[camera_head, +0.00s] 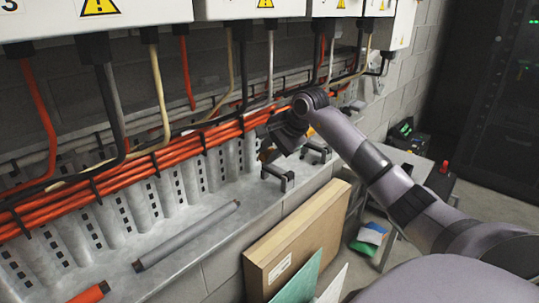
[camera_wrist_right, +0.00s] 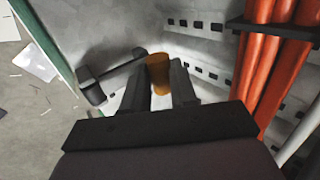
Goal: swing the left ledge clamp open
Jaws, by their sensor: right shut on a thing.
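The left ledge clamp (camera_head: 279,178) is a dark bracket at the front edge of the grey ledge in the head view. In the right wrist view its dark bar (camera_wrist_right: 118,70) runs from a black end piece on the left toward my fingers. My right gripper (camera_head: 268,154) is over the ledge, just behind the bracket. Its fingers (camera_wrist_right: 160,85) are shut on an orange, upright, round handle (camera_wrist_right: 158,72). The left finger hides where the bar meets the handle. My left gripper is in neither view.
A second dark clamp (camera_head: 318,150) stands farther along the ledge (camera_head: 190,222). Orange cables (camera_head: 150,160) run along the wall behind. A grey tube (camera_head: 186,236) lies on the ledge. A cardboard box (camera_head: 298,235) leans below its edge. White cabinets (camera_head: 95,15) hang above.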

